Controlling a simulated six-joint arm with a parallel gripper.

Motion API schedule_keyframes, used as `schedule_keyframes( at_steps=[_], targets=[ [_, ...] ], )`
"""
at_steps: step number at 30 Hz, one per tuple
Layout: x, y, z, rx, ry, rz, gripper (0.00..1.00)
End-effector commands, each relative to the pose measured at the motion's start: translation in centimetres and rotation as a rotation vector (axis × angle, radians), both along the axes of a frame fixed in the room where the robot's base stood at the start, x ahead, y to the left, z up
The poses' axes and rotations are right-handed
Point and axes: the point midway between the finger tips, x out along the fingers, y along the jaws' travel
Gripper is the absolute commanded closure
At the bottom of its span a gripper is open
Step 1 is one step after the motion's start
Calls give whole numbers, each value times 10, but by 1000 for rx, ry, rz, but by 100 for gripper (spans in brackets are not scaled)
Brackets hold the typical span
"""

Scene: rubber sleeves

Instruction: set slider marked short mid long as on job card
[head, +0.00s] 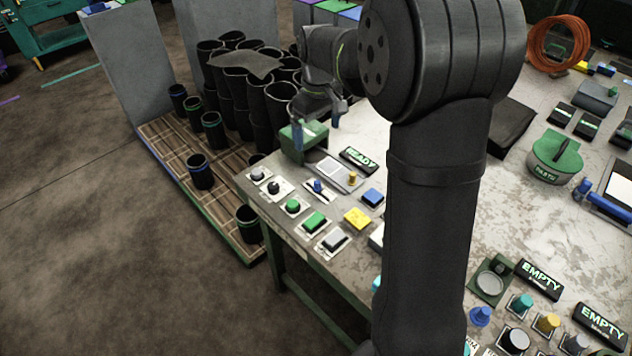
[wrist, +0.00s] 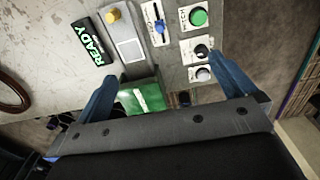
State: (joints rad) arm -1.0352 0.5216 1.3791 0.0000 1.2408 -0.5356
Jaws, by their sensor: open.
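The slider is a blue knob (head: 318,186) on a small white plate near the table's left corner. In the wrist view the slider (wrist: 158,26) sits at the top centre, its knob on a slot; its short, mid and long marks are too small to read. My gripper (head: 317,125) is open and empty above the corner, behind the slider in the head view. In the wrist view its blue fingers (wrist: 163,67) are spread wide, apart from the slider. No job card can be made out for certain; a white sheet (head: 620,187) lies at the far right.
A green box (wrist: 145,97) and a grey panel (wrist: 126,42) with a yellow knob stand close to the slider. A READY sign (head: 358,160), green buttons (head: 314,221) and dark knobs surround it. Black sleeves (head: 228,85) crowd a pallet beyond the table edge. My arm hides the table's middle.

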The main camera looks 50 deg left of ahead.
Motion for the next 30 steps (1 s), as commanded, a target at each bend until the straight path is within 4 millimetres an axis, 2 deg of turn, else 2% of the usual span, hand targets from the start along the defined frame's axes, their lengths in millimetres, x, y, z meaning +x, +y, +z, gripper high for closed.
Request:
schedule_keyframes(
  at_steps=[10,16,19,30],
  targets=[
    [0,0,0,0,0,0,2],
    [0,0,0,0,0,-91,41],
    [-1,0,0,0,0,-243,61],
    [-3,-1,1,0,0,-959,61]
  ],
)
